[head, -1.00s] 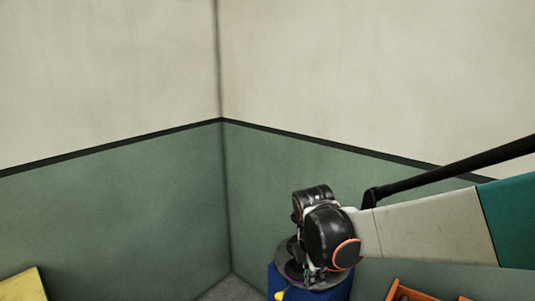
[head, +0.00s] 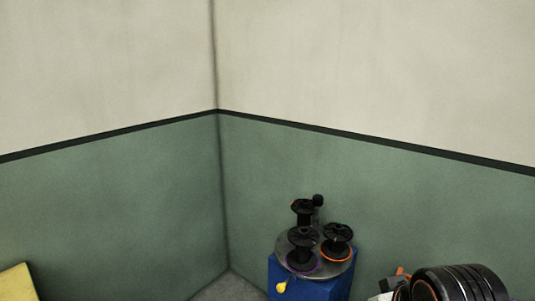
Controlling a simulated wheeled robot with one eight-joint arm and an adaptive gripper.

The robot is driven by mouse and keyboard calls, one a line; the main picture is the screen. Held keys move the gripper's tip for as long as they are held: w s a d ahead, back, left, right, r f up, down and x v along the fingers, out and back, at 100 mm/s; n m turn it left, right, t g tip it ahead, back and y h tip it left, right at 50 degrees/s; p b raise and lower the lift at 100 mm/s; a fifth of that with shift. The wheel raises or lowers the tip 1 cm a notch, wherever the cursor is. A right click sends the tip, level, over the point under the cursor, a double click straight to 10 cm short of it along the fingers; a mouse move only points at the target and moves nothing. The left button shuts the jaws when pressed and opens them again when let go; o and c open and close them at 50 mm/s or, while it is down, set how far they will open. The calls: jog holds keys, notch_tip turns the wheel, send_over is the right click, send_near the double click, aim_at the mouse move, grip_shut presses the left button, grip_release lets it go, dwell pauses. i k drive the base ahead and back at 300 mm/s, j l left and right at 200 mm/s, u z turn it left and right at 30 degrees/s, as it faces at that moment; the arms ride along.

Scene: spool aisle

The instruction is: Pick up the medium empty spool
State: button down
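Black spools stand upright on a round grey plate (head: 284,243) on top of a blue stand. One spool (head: 302,240) is at the front left, with a purple ring at its base. Another spool (head: 338,235) is at the right, with an orange ring at its base. A third spool (head: 302,207) is at the back, with a dark knob-like shape beside it. I cannot tell from their look which is the medium one or whether each is empty.
The blue stand (head: 308,290) is near the wall corner, with a yellow item (head: 281,286) at its front left. A yellow surface (head: 17,283) shows at the lower left edge. Green and cream walls (head: 120,215) close off the back. Grey floor (head: 230,287) shows in the corner.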

aim_at(301, 259)
jog(key=i+u, duration=0.4)
jog(key=i, duration=0.35)
jog(key=i+j, duration=0.1)
jog(key=i, duration=0.35)
jog(key=u, duration=0.05)
